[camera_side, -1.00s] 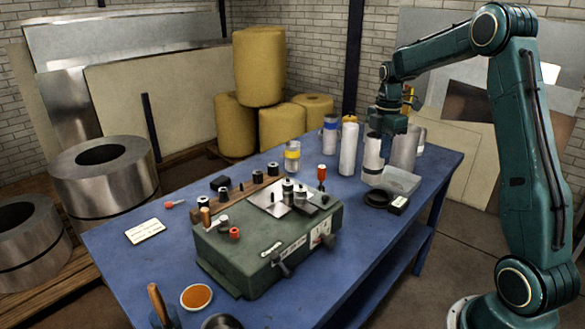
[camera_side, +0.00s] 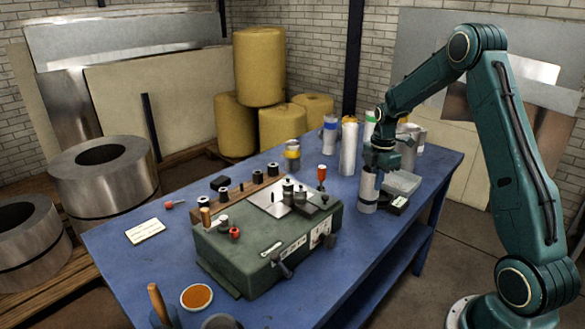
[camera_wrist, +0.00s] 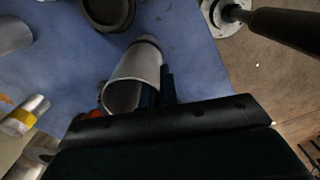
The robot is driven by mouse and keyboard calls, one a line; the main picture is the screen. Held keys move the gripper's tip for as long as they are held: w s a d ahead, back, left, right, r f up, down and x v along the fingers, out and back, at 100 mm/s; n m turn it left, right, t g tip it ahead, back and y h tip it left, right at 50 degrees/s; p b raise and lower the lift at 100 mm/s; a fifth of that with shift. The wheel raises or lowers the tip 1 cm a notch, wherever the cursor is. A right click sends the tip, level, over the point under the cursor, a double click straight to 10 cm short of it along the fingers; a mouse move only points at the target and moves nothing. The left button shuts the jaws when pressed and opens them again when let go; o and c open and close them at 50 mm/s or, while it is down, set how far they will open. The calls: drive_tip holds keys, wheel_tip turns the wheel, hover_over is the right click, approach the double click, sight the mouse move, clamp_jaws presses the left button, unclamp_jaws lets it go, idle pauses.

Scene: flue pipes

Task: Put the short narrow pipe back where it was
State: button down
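A plain grey metal pipe (camera_side: 368,190) stands upright below my gripper (camera_side: 381,160) in the side view, near the table's right part. My gripper appears shut on the pipe. Whether the pipe's bottom touches the table is unclear. A short pipe with a yellow band (camera_side: 292,155) stands behind the green machine; it also shows in the wrist view (camera_wrist: 25,116).
The green bench machine (camera_side: 270,240) fills the table's middle. A tall pipe (camera_side: 348,147), a blue-banded pipe (camera_side: 330,130) and a wider pipe (camera_side: 412,135) stand behind. A black ring (camera_wrist: 108,12) lies near the held pipe.

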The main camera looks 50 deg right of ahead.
drive_tip(key=shift+f, duration=1.35)
drive_tip(key=shift+f, duration=0.1)
drive_tip(key=c, duration=1.7)
unclamp_jaws()
wheel_tip(320, 180, up, 12)
